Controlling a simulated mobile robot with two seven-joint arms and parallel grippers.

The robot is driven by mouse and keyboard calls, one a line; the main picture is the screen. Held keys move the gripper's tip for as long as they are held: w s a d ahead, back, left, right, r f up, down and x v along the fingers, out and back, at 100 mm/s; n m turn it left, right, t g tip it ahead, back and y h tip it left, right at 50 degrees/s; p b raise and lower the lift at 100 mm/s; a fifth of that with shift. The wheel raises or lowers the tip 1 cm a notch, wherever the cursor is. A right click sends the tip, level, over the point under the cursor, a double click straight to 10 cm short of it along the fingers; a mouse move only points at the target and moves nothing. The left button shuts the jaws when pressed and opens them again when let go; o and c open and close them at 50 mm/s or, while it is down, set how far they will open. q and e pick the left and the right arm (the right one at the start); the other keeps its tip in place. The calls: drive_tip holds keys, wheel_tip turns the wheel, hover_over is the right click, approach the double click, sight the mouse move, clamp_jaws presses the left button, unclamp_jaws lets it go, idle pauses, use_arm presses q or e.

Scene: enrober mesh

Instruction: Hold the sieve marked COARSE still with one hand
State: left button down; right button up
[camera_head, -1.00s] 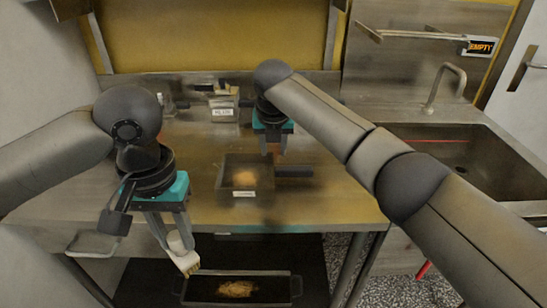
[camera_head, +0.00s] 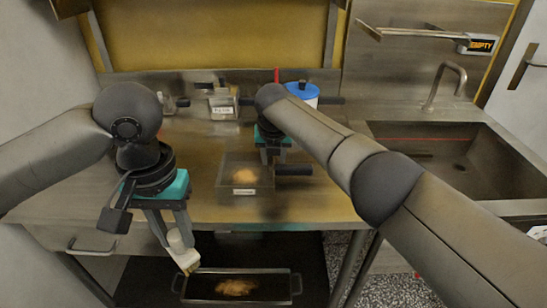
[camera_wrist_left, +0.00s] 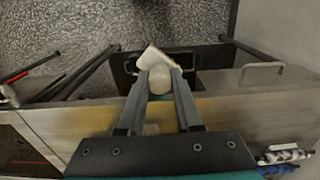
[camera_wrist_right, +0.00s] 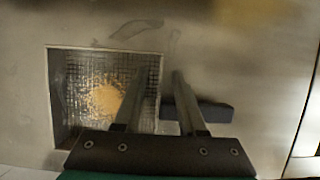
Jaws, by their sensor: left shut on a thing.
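A square, dark-framed mesh sieve (camera_head: 230,182) lies on the steel worktop with an orange-tan heap on its mesh. Its front label is too small to read. Its dark handle (camera_head: 295,169) points right. It also shows in the right wrist view (camera_wrist_right: 52,110), with the handle (camera_wrist_right: 215,112) on its right. My right gripper (camera_head: 272,155) is over the sieve's handle side, its fingers (camera_wrist_right: 163,75) apart with nothing seen between them; contact is unclear. My left gripper (camera_head: 170,228) is shut on a whitish brush-like tool (camera_head: 180,250) in front of the worktop edge.
A tray (camera_head: 205,287) with a tan heap sits low beneath the worktop. A labelled container (camera_head: 222,105) and a blue-lidded pot (camera_head: 302,92) stand at the back. The sink (camera_head: 450,155) is at right. Bare worktop lies left of the sieve.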

clamp_jaws()
idle(1.8)
